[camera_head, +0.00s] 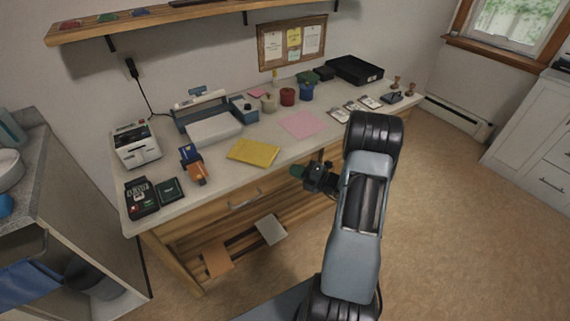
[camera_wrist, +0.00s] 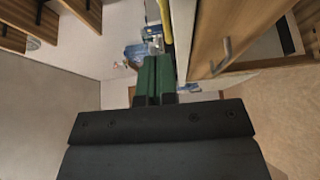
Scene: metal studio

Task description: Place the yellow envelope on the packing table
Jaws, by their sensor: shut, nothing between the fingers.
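The yellow envelope (camera_head: 253,152) lies flat on the packing table (camera_head: 222,168), near its front edge and left of the middle in the head view. My gripper (camera_head: 296,171) is in front of the table edge, to the right of the envelope and apart from it. In the wrist view my gripper (camera_wrist: 153,62) shows its two green fingers close together, with nothing between them. A yellow strip at the top of the wrist view may be the envelope's edge; I cannot tell for sure. The table's wooden drawer front (camera_wrist: 240,30) is on the right there.
A pink sheet (camera_head: 303,124) lies right of the envelope. An orange tape dispenser (camera_head: 196,172), a card terminal (camera_head: 141,197) and a label printer (camera_head: 136,146) stand to its left. A grey counter (camera_head: 40,160) is at far left.

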